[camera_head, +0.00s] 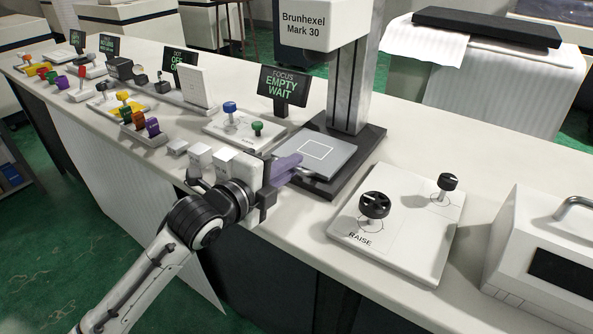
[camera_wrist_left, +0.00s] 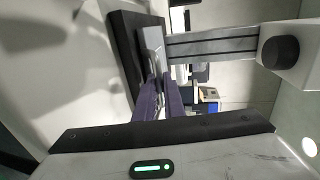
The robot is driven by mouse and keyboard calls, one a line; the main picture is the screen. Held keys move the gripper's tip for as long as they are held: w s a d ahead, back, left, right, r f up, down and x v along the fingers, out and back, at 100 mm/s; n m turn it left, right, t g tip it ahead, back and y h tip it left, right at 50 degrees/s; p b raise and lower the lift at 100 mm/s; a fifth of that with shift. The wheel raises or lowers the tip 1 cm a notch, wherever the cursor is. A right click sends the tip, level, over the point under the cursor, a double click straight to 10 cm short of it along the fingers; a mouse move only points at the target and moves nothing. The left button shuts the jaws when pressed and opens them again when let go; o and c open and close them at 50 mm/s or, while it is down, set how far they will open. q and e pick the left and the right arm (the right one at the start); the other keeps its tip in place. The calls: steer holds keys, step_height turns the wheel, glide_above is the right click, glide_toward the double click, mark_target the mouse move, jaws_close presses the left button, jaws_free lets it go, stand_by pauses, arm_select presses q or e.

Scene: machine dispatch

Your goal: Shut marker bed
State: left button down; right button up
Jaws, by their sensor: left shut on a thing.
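The marker bed (camera_head: 326,148) is a grey plate with a white square outline. It lies on the black base of the Brunhexel Mark 30 machine (camera_head: 318,22), in front of its column, and sticks out toward my side. My left gripper (camera_head: 287,166), with purple fingers, is at the bed's near left edge and is shut on a part of the bed; the fingers hide the exact grip point. In the left wrist view the fingers (camera_wrist_left: 165,97) reach to the edge of the grey plate (camera_wrist_left: 153,42). My right gripper is not in view.
A "FOCUS EMPTY WAIT" sign (camera_head: 283,87) and a panel with blue and green knobs (camera_head: 240,130) stand left of the machine. A panel with black knobs marked RAISE (camera_head: 400,233) is to the right, then a white box (camera_head: 545,255). White blocks (camera_head: 200,156) sit near my gripper.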

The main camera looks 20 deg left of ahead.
arm_select(q)
steer(key=shift+w, duration=0.25)
steer(key=shift+r, duration=0.1)
steer(key=c, duration=1.8)
jaws_free()
steer(key=shift+w+d, duration=0.1)
steer(key=shift+c, duration=0.2)
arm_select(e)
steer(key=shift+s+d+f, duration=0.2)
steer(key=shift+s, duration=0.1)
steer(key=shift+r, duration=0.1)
arm_select(q)
steer(key=shift+f, duration=0.2)
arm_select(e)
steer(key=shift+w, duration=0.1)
